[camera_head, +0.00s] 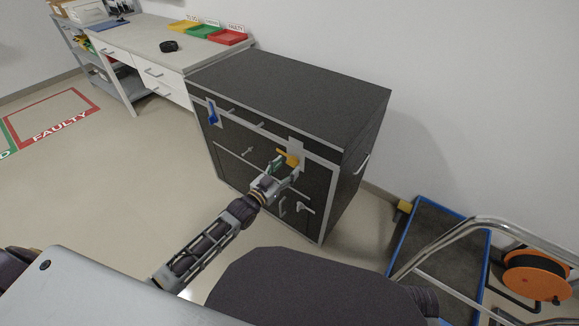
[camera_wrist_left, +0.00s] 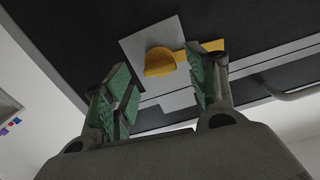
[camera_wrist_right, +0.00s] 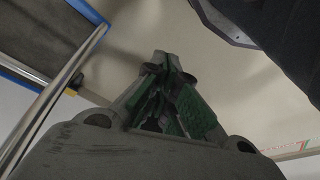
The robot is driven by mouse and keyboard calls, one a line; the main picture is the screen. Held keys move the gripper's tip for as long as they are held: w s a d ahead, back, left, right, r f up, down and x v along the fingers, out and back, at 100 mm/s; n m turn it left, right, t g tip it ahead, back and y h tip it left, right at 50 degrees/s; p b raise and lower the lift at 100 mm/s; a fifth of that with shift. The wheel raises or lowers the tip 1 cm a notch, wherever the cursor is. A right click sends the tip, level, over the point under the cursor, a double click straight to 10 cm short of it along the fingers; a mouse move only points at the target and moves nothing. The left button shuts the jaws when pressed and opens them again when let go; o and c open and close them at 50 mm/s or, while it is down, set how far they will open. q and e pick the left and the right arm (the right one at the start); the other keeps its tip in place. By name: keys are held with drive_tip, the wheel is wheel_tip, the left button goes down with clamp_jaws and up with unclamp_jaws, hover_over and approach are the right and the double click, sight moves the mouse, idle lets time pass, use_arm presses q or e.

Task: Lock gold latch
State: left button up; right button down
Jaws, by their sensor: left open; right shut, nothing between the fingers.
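The gold latch (camera_head: 289,157) is on the upper right of the black case's front, on a grey plate (camera_head: 297,144). In the left wrist view the gold latch (camera_wrist_left: 161,62) shows a rounded knob and an arm running right. My left gripper (camera_head: 281,171) is open just in front of and below the latch. In the left wrist view its green-padded fingers (camera_wrist_left: 165,90) stand on either side of the knob, with the right finger overlapping the latch's arm. I cannot tell whether they touch. My right gripper (camera_wrist_right: 172,75) is shut and empty, away from the case.
The black case (camera_head: 290,95) also carries a blue latch (camera_head: 212,113) at its upper left and handles on its front. A white counter (camera_head: 150,40) with colored trays stands behind left. A blue-edged cart (camera_head: 436,245) and an orange reel (camera_head: 537,275) are at right.

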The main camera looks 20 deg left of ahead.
use_arm(q)
drive_tip(key=shift+x, duration=1.3)
clamp_jaws()
